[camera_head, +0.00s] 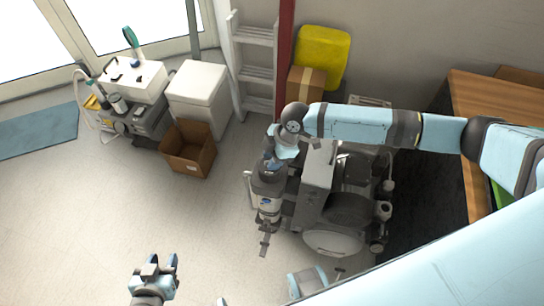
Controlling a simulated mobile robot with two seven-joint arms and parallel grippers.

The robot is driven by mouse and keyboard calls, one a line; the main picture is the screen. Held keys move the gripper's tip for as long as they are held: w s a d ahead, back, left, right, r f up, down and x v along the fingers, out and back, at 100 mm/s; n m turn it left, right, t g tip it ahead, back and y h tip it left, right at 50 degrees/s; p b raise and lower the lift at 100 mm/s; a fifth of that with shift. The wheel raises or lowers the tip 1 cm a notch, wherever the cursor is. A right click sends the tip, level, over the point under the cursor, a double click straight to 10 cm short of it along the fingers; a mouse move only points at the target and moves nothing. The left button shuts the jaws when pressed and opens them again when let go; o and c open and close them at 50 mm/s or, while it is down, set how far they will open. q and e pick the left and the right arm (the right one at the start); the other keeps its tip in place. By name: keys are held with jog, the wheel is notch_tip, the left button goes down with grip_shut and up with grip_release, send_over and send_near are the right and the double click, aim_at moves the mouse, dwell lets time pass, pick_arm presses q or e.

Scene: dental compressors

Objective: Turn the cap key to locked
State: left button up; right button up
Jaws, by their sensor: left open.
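The dental compressor (318,180) stands on the floor right of centre, with a grey upright housing and dark rounded parts beside it. The cap key is too small or hidden to make out, so I cannot tell its position. My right arm reaches in from the right above the compressor and bends down at its left side. My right gripper (264,243) hangs there, pointing toward the front; its finger gap is not clear. My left gripper (158,263) is at the bottom left, open and empty over bare floor, well apart from the compressor.
A cardboard box (188,158) stands open on the floor, with a white cabinet (198,88) behind it. A cart with equipment (135,82) is at the far left. A ladder (253,70) and yellow container (322,52) stand by the wall. A wooden table (465,120) is right.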

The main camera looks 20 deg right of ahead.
jog(key=shift+f, duration=0.1)
grip_shut()
jog(key=m+p, duration=0.2)
jog(key=m+t+p, duration=0.1)
jog(key=p, duration=0.2)
jog(key=shift+s+a+r+m, duration=0.15)
jog(key=shift+r+m, duration=0.2)
jog(key=shift+m, duration=0.05)
jog(key=shift+f+m+t+p, duration=0.1)
jog(key=shift+m+t+p, duration=0.2)
jog(key=shift+p, duration=0.2)
jog(key=shift+f, duration=0.15)
